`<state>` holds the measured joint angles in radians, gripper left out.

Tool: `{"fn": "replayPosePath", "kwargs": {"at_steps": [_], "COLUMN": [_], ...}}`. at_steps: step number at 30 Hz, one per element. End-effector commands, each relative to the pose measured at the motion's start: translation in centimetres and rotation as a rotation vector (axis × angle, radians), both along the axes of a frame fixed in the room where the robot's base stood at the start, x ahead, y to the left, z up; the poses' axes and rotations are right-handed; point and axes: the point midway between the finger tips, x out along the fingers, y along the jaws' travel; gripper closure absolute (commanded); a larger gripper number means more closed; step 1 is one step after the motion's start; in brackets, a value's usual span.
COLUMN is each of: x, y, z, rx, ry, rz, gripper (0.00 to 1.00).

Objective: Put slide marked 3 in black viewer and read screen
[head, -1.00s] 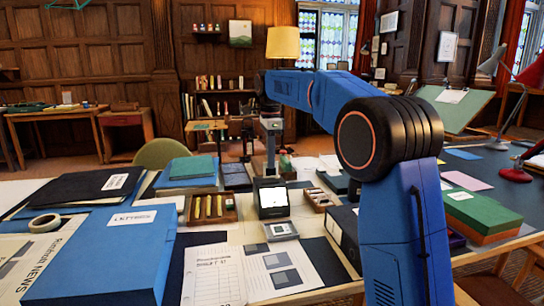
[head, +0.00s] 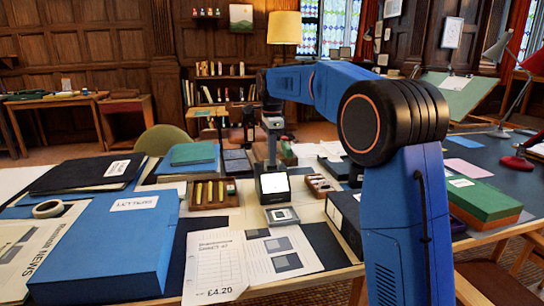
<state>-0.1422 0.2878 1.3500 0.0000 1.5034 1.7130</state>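The black viewer (head: 274,186) stands on the table in the middle of the picture, its pale screen lit. No reading is legible on it. My gripper (head: 272,150) hangs down at the end of my blue arm, just behind or above the viewer. Its fingertips are too small and too overlapped to tell open from shut, or whether it holds anything. A small grey device (head: 281,215) with a pale face lies in front of the viewer. No slide marked 3 can be made out.
Wooden trays with small items stand left (head: 213,194) and right (head: 322,185) of the viewer. A blue letters box (head: 105,245) fills the front left, printed sheets (head: 255,262) the front middle. A black binder (head: 344,222) and green box (head: 483,197) stand right.

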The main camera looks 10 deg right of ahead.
Motion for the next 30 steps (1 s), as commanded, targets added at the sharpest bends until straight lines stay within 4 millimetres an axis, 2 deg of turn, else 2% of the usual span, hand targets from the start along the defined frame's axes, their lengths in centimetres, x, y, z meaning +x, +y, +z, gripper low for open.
{"fn": "replayPosePath", "kwargs": {"at_steps": [4, 6, 7, 19, 23, 30], "x": [0.0, 0.0, 0.0, 0.0, 0.0, 0.1], "y": [0.0, 0.0, 0.0, 0.0, 0.0, 0.0], "z": [0.0, 0.0, 0.0, 0.6, 2.2, 6.9], "rx": [0.0, 0.0, 0.0, 0.0, 0.0, 0.0], "ry": [0.0, 0.0, 0.0, 0.0, -0.002, -0.003], "rz": [0.0, 0.0, 0.0, 0.0, 0.0, 0.0], "gripper": [1.0, 0.81, 0.75, 0.75, 0.75, 0.75]}}
